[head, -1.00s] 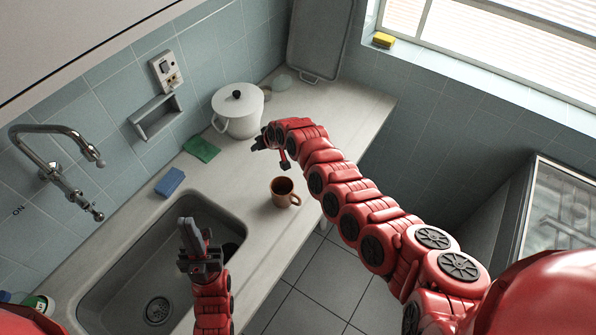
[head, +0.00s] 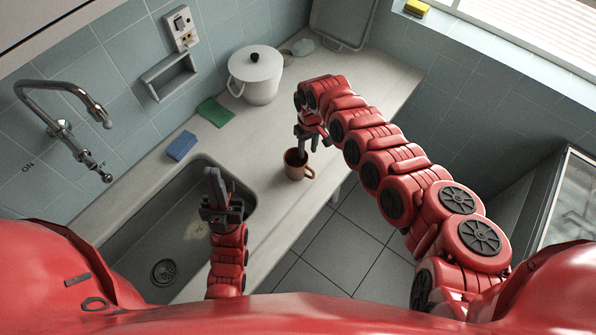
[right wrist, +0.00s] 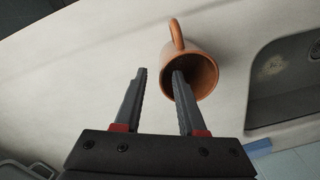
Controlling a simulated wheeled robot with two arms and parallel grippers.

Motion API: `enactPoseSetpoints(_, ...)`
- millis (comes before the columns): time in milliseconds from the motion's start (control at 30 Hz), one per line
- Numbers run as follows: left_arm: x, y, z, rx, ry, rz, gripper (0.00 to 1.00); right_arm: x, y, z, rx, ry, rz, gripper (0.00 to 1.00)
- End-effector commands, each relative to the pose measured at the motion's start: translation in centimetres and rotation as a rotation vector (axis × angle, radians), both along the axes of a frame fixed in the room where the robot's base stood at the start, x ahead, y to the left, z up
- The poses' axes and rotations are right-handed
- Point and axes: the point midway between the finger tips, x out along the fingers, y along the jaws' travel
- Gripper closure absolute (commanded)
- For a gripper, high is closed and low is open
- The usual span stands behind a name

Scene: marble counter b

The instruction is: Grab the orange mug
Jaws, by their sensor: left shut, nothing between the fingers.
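The orange mug (head: 294,165) stands upright on the counter, right of the sink, with its handle toward the right in the head view. My right gripper (head: 306,146) is at the mug from above and points down. In the right wrist view its fingers (right wrist: 158,72) are apart; one fingertip overlaps the opening of the mug (right wrist: 203,68) and the other is outside it, over the counter. The mug's wall seems to lie between the fingers; contact cannot be told. My left gripper (head: 215,188) is shut and empty over the sink.
The sink (head: 178,235) lies left of the mug. A blue sponge (head: 181,146), a green cloth (head: 214,112) and a white lidded pot (head: 254,75) stand behind, along the wall. The counter's front edge is close to the mug on the right.

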Motion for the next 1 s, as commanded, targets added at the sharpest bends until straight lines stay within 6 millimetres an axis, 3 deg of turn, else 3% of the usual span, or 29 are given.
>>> enactPoseSetpoints(33,0.0,0.0,-0.8,0.000,0.000,0.000,1.00,0.0,0.0,-0.9,0.001,-0.001,0.000,0.60)
enactPoseSetpoints(267,0.0,0.0,-1.6,0.000,0.000,0.000,1.00,0.0,0.1,-1.8,0.001,-0.001,0.000,0.60)
enactPoseSetpoints(567,0.0,0.0,-5.4,0.000,0.000,0.000,1.00,-0.2,0.2,-6.2,0.000,0.000,-0.001,0.60)
enactPoseSetpoints(833,0.0,0.0,-5.3,0.000,-0.001,0.000,1.00,-0.2,0.2,-6.1,0.001,-0.001,-0.001,0.60)
enactPoseSetpoints(1000,0.0,0.0,-5.3,0.000,0.000,0.000,1.00,-0.2,0.2,-6.1,0.001,-0.001,-0.001,0.89)
